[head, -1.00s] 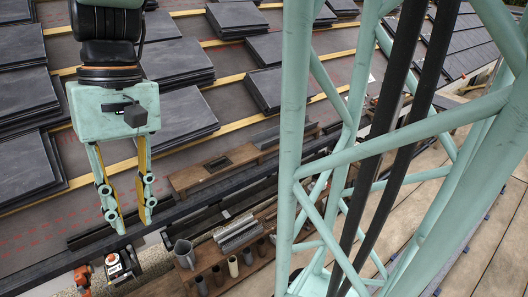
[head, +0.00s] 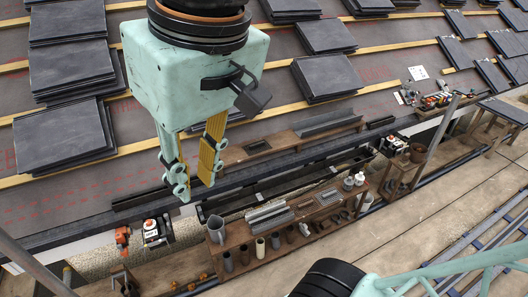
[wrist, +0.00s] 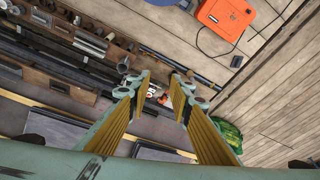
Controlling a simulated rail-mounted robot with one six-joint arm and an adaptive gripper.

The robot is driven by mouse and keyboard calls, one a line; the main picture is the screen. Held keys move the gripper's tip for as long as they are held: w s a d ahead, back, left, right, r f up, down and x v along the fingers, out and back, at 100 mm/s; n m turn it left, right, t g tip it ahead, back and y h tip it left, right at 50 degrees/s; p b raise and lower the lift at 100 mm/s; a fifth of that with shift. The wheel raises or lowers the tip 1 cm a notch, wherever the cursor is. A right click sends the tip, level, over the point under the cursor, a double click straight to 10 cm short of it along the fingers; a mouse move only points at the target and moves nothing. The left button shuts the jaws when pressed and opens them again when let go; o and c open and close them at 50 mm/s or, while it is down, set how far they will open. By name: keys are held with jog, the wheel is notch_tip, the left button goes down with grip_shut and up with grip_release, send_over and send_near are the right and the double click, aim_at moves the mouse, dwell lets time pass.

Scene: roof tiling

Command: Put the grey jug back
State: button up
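A grey jug (head: 215,229), open at the top, stands upright at the left end of a brown wooden bench (head: 262,262) in the head view. My gripper (head: 194,184) hangs above and slightly left of the jug, fingers pointing down. The fingers are apart with nothing between them. In the wrist view my gripper (wrist: 162,82) is also open and empty. A small grey round shape beside the left fingertip there may be the jug, but I cannot tell.
Several cups and tubes (head: 260,247) stand along the bench front beside grey ridge pieces (head: 268,214). Power tools (head: 157,232) lie left of the bench. Slate stacks (head: 64,135) cover the roof. An orange case (wrist: 228,14) lies on planks.

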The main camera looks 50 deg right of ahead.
jog(key=shift+s+d+r+n+t, duration=0.15)
jog(key=shift+s+n+t, duration=0.2)
jog(key=shift+s, duration=0.65)
jog(key=shift+s, duration=0.1)
